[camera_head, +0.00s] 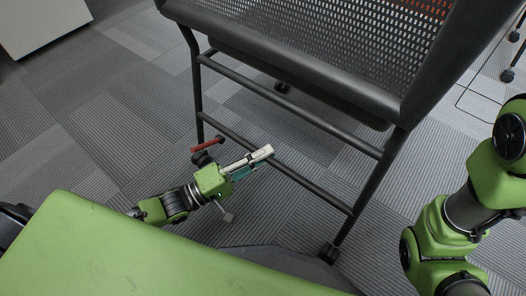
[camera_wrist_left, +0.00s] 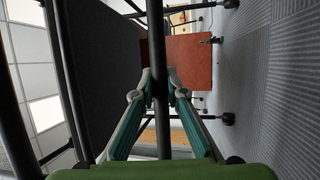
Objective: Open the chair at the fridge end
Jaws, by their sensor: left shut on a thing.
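The chair (camera_head: 330,42) stands in front of me in the head view, with a dark mesh panel, a black tube frame and casters. Two thin crossbars join its legs. My left gripper (camera_head: 264,154) is at the lower crossbar (camera_head: 318,192), near its middle. In the left wrist view the fingers (camera_wrist_left: 159,78) are shut around a dark bar (camera_wrist_left: 160,115) that runs upright between them. My right arm shows at the right edge of the head view, but its gripper is out of view. The fridge is not recognisable.
A pale cabinet (camera_head: 38,24) is at the top left. Another caster (camera_head: 507,75) is at the far right. In the wrist view a red panel (camera_wrist_left: 193,60) lies beyond.

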